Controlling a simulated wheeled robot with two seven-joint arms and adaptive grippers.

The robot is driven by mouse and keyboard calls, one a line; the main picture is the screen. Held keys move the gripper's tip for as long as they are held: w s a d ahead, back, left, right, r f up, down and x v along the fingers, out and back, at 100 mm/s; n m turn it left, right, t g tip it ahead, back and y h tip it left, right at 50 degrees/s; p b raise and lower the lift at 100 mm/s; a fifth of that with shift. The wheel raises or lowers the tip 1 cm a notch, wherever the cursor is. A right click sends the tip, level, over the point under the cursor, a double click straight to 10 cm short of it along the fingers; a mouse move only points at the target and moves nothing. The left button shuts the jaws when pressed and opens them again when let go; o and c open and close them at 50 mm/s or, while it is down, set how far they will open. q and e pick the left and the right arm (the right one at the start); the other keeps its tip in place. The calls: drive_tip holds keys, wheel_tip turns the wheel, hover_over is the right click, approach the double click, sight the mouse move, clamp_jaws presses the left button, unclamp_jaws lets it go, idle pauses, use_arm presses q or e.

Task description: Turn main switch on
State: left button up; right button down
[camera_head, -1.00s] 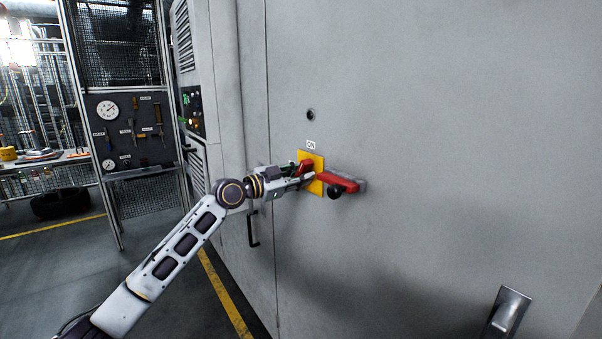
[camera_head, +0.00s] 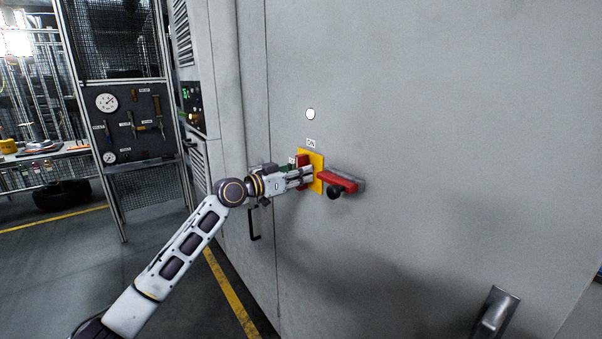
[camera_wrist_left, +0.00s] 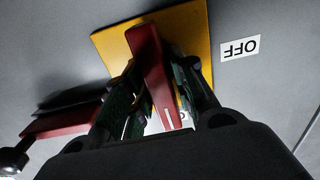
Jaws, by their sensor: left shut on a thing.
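The main switch is a red handle (camera_head: 302,172) on a yellow plate (camera_head: 318,176) fixed to the grey cabinet wall. In the head view the handle stands upright, pointing at the ON label (camera_head: 311,143) just above the plate. My left gripper (camera_head: 305,178) is shut on the red handle. The left wrist view shows the handle (camera_wrist_left: 152,65) between its two fingers, in front of the yellow plate (camera_wrist_left: 190,30), with an OFF label (camera_wrist_left: 239,47) beside the plate. Above the ON label, a round lamp (camera_head: 310,114) glows white. My right gripper is not in view.
A red lever with a black knob (camera_head: 337,191) sticks out just right of the yellow plate. A black door handle (camera_head: 254,224) is below my wrist. A metal handle (camera_head: 494,314) is at lower right. A tool board (camera_head: 131,128) stands at left.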

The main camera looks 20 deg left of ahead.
use_arm(q)
drive_tip(key=shift+f, duration=0.1)
drive_tip(key=o, duration=0.9)
drive_tip(key=shift+v, duration=5.9)
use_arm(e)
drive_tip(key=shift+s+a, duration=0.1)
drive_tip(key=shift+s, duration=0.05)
use_arm(q)
drive_tip(key=shift+a, duration=0.1)
